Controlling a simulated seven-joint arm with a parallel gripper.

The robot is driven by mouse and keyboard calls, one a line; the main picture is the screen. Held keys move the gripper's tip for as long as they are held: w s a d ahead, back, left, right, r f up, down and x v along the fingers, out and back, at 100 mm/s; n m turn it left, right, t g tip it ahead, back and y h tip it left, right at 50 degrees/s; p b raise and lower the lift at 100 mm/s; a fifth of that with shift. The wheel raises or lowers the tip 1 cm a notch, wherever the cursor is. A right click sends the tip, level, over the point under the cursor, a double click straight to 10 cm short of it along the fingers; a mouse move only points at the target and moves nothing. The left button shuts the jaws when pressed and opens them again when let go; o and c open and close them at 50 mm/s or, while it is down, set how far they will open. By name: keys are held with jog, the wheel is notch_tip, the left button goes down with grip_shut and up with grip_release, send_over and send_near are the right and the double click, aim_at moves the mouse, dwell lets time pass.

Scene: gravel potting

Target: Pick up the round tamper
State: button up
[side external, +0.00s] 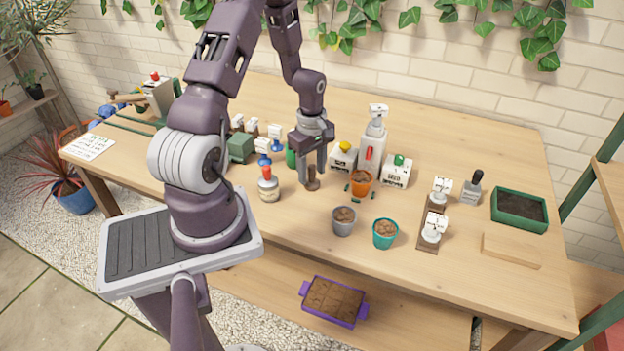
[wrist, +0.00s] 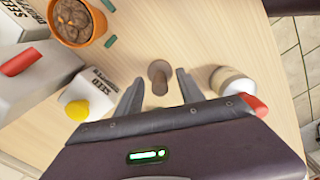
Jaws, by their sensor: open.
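The round tamper (side external: 313,184) is a small brown piece with a knob and a narrower neck, standing on the wooden table. It also shows in the wrist view (wrist: 159,76). My gripper (side external: 312,174) points down over it, with its fingers spread. In the wrist view my gripper's fingertips (wrist: 157,88) lie to either side of the tamper, with bare table visible between each finger and the tamper. Nothing is held. The fingers partly hide the tamper in the side view.
A white jar with a red top (side external: 268,185) stands close beside the tamper. An orange pot (side external: 361,184) and white boxes, one with a yellow knob (side external: 343,157), are on the other side. Grey (side external: 343,221) and teal (side external: 385,233) pots stand nearer the table's front edge.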

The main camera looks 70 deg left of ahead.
grip_shut()
